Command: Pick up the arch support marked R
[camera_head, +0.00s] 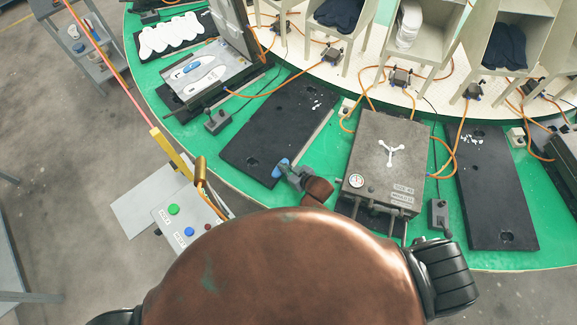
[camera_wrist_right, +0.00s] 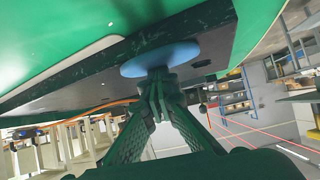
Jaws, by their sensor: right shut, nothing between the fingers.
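A light blue oval piece (camera_head: 280,168) is at the near end of a black mat on the green round table. It also shows in the wrist view (camera_wrist_right: 160,57), just past my fingertips against the dark mat. No R mark is readable, so I cannot tell whether it is the arch support marked R. My right gripper (camera_head: 287,171) is shut, with its fingertips (camera_wrist_right: 157,80) together at the blue piece. Nothing is between the fingers; whether they touch the piece is unclear. My left gripper is not in view.
A grey box (camera_head: 383,150) with a gauge stands right of my gripper. Black mats (camera_head: 268,125) lie on both sides of it. A tray (camera_head: 212,80) holds insoles with a blue patch. Orange hoses (camera_head: 447,150) cross the table.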

